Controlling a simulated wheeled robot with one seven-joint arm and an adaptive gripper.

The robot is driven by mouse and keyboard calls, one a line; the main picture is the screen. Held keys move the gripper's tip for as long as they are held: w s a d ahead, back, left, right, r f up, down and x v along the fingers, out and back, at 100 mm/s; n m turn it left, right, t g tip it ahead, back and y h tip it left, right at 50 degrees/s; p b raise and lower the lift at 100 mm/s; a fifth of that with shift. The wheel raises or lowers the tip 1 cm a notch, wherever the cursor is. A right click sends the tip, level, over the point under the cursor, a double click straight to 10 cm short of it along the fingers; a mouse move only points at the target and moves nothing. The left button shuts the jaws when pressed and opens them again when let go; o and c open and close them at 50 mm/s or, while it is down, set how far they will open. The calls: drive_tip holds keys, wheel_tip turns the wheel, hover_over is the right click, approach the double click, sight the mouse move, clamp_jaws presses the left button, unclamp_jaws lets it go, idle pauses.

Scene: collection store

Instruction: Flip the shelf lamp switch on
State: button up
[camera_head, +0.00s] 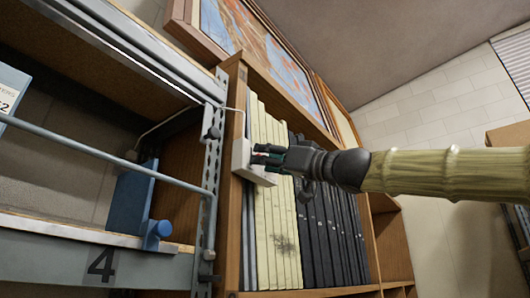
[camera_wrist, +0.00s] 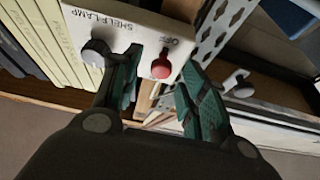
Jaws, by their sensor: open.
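The white switch box (camera_wrist: 125,28), labelled SHELF LAMP, is at the top of the wrist view. It carries a dark knob (camera_wrist: 96,52) and a red knob (camera_wrist: 161,69) beside small lettering that seems to read OFF. In the head view the box (camera_head: 240,158) is on the bookcase's left upright, partly hidden by my gripper (camera_head: 266,156). In the wrist view my gripper (camera_wrist: 163,72) is open, its green-padded fingers on either side of the red knob. I cannot tell whether they touch it.
Pale and black binders (camera_head: 285,215) fill the bookcase right of the box. A metal rack (camera_head: 60,250) marked 4, with a blue bookend (camera_head: 133,203) and a rail, stands close on the left. Framed pictures (camera_head: 245,35) are above. A white cable rises from the box.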

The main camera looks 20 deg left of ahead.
drive_tip(key=shift+w+a+r, duration=0.15)
drive_tip(key=shift+a, duration=0.3)
clamp_jaws()
